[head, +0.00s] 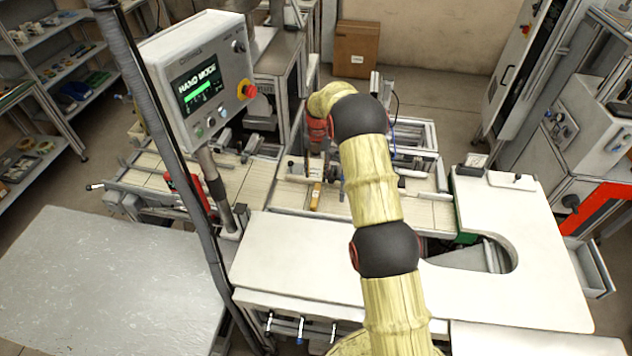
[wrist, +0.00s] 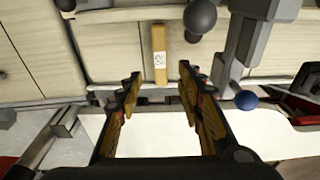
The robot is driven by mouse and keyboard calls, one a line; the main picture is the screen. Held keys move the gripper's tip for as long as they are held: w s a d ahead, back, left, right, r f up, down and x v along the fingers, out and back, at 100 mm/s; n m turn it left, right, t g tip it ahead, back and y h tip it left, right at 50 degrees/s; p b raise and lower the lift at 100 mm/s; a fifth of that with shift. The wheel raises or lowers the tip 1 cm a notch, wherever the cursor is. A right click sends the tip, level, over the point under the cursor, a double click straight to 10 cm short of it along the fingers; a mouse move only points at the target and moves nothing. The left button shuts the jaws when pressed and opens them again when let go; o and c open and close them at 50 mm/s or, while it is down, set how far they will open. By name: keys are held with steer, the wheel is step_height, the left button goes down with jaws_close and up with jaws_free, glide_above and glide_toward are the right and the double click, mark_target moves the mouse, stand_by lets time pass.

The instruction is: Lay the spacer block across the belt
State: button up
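The spacer block is probably the small tan-orange block (head: 315,196) with a white label. It lies on the pale slatted belt (head: 250,186), its long side running front to back in the head view. In the wrist view the block (wrist: 159,52) lies upright in the picture on the belt (wrist: 108,48), its lower end near the belt's edge rail. My gripper (wrist: 159,82) is open and empty, its two fingers apart on either side of the block's lower end in the picture. Its height above the block is unclear. My arm mostly hides the gripper in the head view.
Metal brackets and a rod with a dark knob (wrist: 200,16) stand close to the right of the block. A control panel (head: 200,80) on a post rises at left. A white worktop (head: 300,260) lies in front of the belt, mostly clear.

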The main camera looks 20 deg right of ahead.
steer(key=s+a+r+m+t, duration=0.1)
steer(key=s+a+r+m, duration=0.3)
steer(key=r, duration=0.6)
steer(key=s+a+r+m+t, duration=0.1)
steer(key=s+a+r+m, duration=0.1)
steer(key=s+r+m, duration=0.55)
steer(key=s+a+r+m+t, duration=0.1)
steer(key=s+a+r+m, duration=0.2)
steer(key=r, duration=0.9)
steer(key=s+a+r+m+t+h, duration=0.1)
steer(key=s+a+r+m, duration=0.15)
steer(key=s, duration=0.55)
steer(key=s+a+r+m+t, duration=0.1)
steer(key=s+a+r+m, duration=0.2)
steer(key=s, duration=0.5)
steer(key=s+a+f+m+t, duration=0.1)
steer(key=s+f+m, duration=0.1)
steer(key=s+m, duration=0.7)
steer(key=s, duration=0.4)
steer(key=shift+s+t, duration=0.35)
steer(key=shift+t, duration=0.05)
step_height(320, 180, down, 17)
steer(key=b, duration=1.6)
steer(key=shift+r+b, duration=0.2)
steer(key=shift+b, duration=0.2)
